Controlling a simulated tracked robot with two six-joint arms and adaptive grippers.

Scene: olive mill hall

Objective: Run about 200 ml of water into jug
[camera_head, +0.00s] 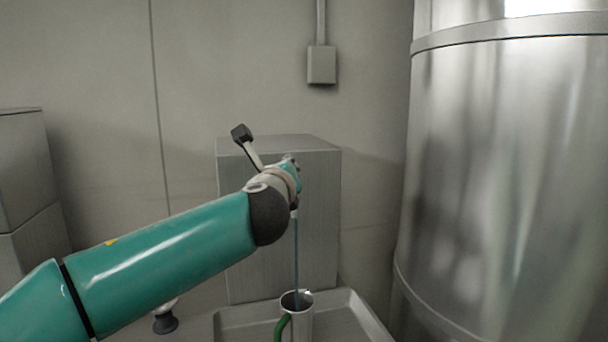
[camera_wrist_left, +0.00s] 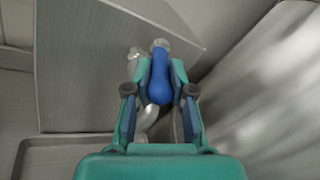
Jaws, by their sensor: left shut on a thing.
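A steel jug (camera_head: 301,323) with a green handle (camera_head: 282,327) stands upright below the tap. A thin bluish stream of water (camera_head: 296,255) falls straight down into its open mouth. The water level inside cannot be made out. My left gripper (camera_head: 293,172) is at the tap, in front of the steel cabinet, with its fingers mostly hidden by my arm. In the left wrist view, my left gripper (camera_wrist_left: 160,95) is shut on the blue tap handle (camera_wrist_left: 160,80). The pale metal tap body (camera_wrist_left: 135,68) shows behind the fingers. My right gripper is not in view.
The steel cabinet (camera_head: 318,225) stands behind the tap. A shallow steel tray (camera_head: 362,318) lies around the jug's place. A large shiny tank (camera_head: 500,170) fills the right side. Steel boxes (camera_head: 20,170) stand at the far left.

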